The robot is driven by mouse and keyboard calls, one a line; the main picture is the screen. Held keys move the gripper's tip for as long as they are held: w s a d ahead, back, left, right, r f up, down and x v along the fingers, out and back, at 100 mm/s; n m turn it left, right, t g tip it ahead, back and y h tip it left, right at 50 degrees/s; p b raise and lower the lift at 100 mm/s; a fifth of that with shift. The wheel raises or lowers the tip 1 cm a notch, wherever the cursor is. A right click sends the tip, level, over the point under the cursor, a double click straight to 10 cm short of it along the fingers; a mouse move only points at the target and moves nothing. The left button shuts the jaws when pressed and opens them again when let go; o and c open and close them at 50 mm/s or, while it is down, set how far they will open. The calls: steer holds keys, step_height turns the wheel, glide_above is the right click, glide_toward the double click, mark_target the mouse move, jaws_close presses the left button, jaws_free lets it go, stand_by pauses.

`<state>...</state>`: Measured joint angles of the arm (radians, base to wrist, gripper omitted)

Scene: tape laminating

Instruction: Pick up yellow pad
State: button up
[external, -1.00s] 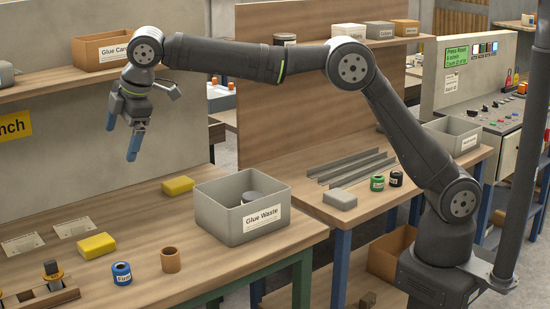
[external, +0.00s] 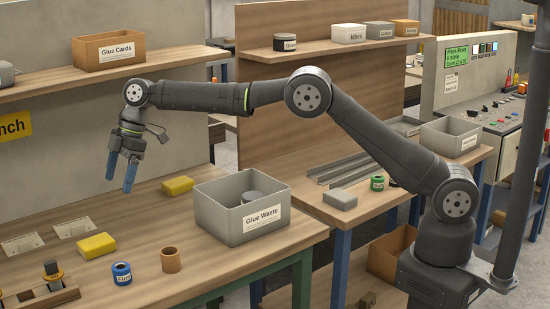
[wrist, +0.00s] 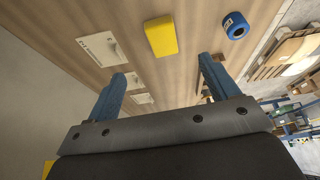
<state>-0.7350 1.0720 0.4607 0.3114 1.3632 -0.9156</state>
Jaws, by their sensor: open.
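Two yellow pads lie on the wooden bench. One pad (external: 96,245) is at the left, between pale plates and a blue roll. The other pad (external: 178,185) is farther back, near the grey bin. My gripper (external: 119,184) is open and empty, pointing down above the bench. In the wrist view, one yellow pad (wrist: 161,37) shows ahead, in the gap between the blue fingers (wrist: 161,68), apart from them. Part of another yellow thing (wrist: 47,169) shows at the lower left edge, mostly cut off.
The grey Glue Waste bin (external: 215,218) stands right of the pads. A blue roll (external: 121,273) and a brown roll (external: 171,260) stand at the front. Pale plates (external: 22,244) lie at the left. A shelf (external: 40,90) runs above the bench at the back.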

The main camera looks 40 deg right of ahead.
mark_target(107, 237)
steer(key=x, duration=1.6)
steer(key=shift+s+d+f, duration=0.1)
steer(key=shift+d, duration=0.05)
steer(key=c, duration=1.1)
